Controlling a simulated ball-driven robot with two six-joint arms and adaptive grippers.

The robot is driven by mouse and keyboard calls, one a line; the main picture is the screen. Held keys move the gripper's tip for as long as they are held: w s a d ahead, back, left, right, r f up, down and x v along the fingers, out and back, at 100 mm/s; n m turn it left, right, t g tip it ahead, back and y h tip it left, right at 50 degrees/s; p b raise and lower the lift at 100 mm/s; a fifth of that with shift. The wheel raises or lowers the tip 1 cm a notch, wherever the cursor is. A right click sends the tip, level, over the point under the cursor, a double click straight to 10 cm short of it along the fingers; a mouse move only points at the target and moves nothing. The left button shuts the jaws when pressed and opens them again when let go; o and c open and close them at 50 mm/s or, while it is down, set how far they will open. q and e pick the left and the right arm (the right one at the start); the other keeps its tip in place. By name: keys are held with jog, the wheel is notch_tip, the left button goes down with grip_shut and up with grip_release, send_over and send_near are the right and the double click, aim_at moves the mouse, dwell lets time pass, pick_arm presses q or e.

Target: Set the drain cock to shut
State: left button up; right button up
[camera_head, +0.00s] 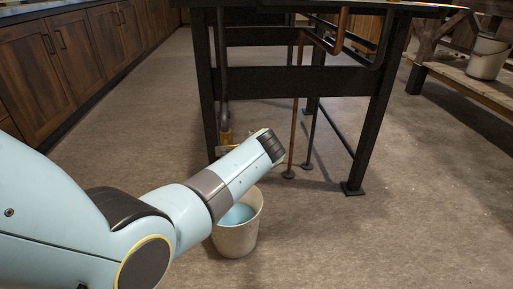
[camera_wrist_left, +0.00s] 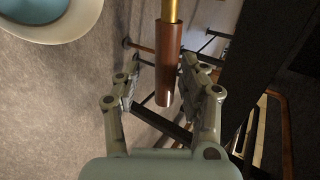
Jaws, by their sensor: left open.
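The drain cock (camera_head: 226,138) shows as a small brass fitting at the foot of a dark vertical pipe, partly hidden behind my left arm. In the left wrist view, a reddish-brown handle (camera_wrist_left: 168,62) on a brass rod (camera_wrist_left: 170,10) comes in from the top. It looks like the cock's lever. My left gripper (camera_wrist_left: 164,84) is open, with a finger on either side of the handle. I cannot tell whether either finger touches it. In the head view the fingers are hidden by my arm. My right gripper is not in view.
A pale bucket (camera_head: 237,238) holding blue liquid stands on the floor below the cock; its rim (camera_wrist_left: 72,36) shows in the left wrist view. A black table frame (camera_head: 375,125) and copper pipes (camera_head: 297,110) stand close by.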

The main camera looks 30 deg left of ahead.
pick_arm(q)
jog(key=shift+r, duration=0.3)
notch_tip(320, 180, up, 9)
jog(key=shift+r, duration=0.2)
